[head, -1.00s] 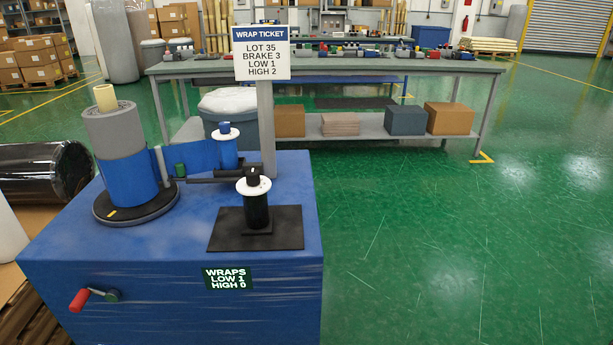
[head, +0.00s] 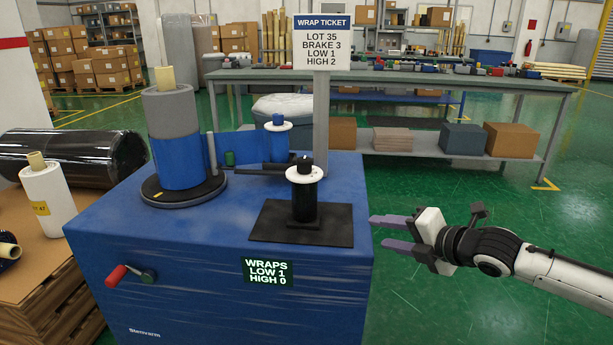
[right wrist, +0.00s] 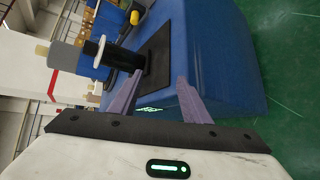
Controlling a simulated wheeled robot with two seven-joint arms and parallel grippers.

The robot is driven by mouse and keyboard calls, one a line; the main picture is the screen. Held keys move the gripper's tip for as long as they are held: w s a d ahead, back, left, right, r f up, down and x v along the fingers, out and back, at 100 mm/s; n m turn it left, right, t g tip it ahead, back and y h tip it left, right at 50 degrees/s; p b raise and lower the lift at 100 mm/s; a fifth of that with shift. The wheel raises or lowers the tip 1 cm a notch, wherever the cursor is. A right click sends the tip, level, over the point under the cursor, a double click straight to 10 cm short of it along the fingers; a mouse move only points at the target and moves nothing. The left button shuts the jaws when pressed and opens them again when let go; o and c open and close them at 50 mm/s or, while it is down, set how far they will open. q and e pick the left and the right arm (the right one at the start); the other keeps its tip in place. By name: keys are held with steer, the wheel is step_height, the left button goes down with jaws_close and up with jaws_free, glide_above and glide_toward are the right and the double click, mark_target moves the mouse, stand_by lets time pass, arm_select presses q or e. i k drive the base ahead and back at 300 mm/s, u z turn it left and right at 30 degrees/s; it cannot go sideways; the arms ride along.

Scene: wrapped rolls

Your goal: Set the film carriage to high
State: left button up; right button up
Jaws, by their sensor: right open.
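The blue wrapping machine (head: 215,265) carries a turntable (head: 183,193) with a grey and blue load (head: 178,135). Blue film (head: 235,146) runs from the load to a blue spool (head: 278,143) with a white top disc, beside the grey mast (head: 321,120); this looks like the film carriage, low by the deck. A black post (head: 304,203) with a white disc and black knob stands on a black plate (head: 270,222). My right gripper (head: 379,232) is open and empty, right of the machine. In the right wrist view its fingers (right wrist: 158,77) point towards the machine.
A ticket (head: 321,44) reads brake 3, low 1, high 2. The display (head: 267,271) reads low 1, high 0. A red-handled crank (head: 118,276) is on the front. A white roll (head: 45,197) stands at left. A workbench (head: 400,84) stands behind; floor at right is clear.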

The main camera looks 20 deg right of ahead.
mark_target(267, 169)
steer(key=i, duration=0.95)
